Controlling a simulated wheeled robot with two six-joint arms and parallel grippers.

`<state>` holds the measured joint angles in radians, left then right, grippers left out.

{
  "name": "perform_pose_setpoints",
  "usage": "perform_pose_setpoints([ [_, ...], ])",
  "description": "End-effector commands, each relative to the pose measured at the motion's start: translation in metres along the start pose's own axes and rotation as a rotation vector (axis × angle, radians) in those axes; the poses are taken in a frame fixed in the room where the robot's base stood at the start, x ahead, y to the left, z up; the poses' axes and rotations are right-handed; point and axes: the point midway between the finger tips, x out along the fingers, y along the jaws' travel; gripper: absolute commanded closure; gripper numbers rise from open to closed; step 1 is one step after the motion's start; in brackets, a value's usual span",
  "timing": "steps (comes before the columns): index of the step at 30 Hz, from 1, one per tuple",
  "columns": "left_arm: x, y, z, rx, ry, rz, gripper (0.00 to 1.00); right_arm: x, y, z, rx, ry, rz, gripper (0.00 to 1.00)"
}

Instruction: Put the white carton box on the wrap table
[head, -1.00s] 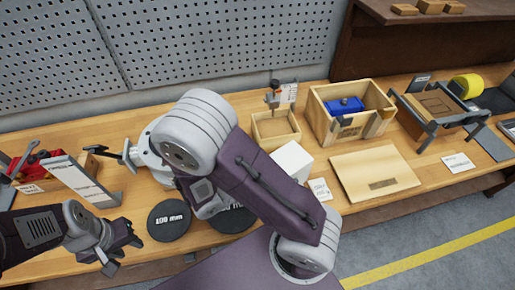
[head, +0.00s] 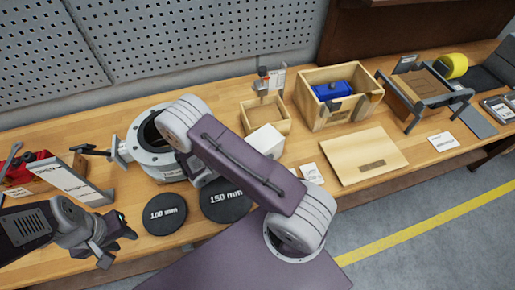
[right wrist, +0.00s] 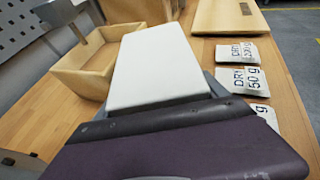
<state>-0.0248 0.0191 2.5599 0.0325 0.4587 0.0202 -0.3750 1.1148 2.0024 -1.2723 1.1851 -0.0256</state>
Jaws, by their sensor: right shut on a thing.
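The white carton box (head: 265,141) shows just beyond my right arm in the head view, in front of a small open wooden bin. In the right wrist view the box (right wrist: 160,62) lies along the gripper, and my right gripper (right wrist: 160,98) is shut on it. In the head view my right arm hides that gripper. My left gripper (head: 118,244) is open and empty near the front left edge of the bench. Nothing in view is clearly labelled as the wrap table; a grey-framed stand (head: 443,101) with a brown carton and a yellow roll (head: 453,66) are at the right.
The wooden bin (head: 246,124) and a wooden crate (head: 312,108) with a blue part stand behind. A flat wooden panel (head: 350,150) and small label cards lie to the right. Two black discs (head: 165,213) and a grey flanged body (head: 143,150) are at the left.

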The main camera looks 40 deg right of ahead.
Motion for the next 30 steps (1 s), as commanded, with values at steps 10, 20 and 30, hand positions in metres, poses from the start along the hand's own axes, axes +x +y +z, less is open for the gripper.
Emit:
perform_pose_setpoints([
  [10,0.003,0.000,0.000,0.000,0.000,0.000,0.64,0.001,0.000,-0.003,0.000,0.000,0.001,0.10],
  [20,-0.003,0.000,0.000,0.000,0.000,0.000,0.64,-0.002,0.000,0.004,0.000,0.000,0.001,0.00],
  [30,0.019,0.000,0.002,0.000,0.000,0.000,0.64,-0.082,0.001,-0.003,0.003,0.002,0.007,0.00],
])
